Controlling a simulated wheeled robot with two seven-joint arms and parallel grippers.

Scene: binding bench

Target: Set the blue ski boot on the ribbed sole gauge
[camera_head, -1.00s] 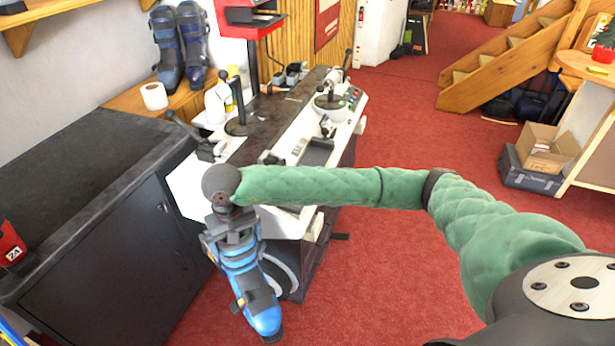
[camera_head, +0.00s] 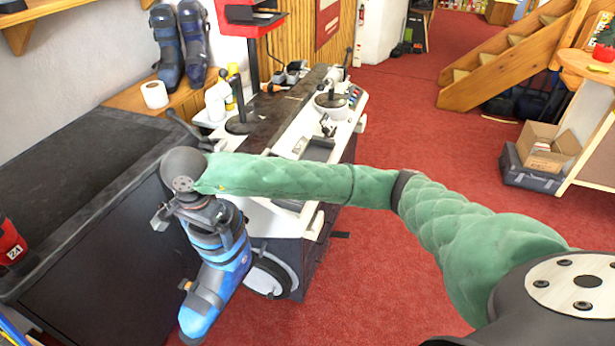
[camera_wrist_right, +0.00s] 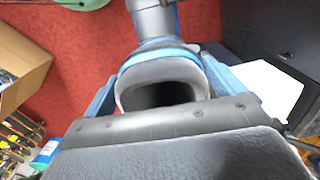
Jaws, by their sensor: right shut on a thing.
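The blue ski boot (camera_head: 222,272) hangs from my right gripper (camera_head: 192,204) in the head view. Its toe points down and to the left. It is in the air in front of the black cabinet and the white machine. My right gripper is shut on the boot's upper end. In the right wrist view the boot's open cuff (camera_wrist_right: 165,78) sits close in front of the gripper. I cannot make out a ribbed sole gauge in either view. My left gripper is not in view.
A black-topped bench (camera_head: 70,165) stands at the left, its visible top mostly bare. A red item (camera_head: 12,248) is at the left edge. A white machine (camera_head: 290,215) stands behind the boot. Two dark blue boots (camera_head: 181,45) stand on the wooden shelf.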

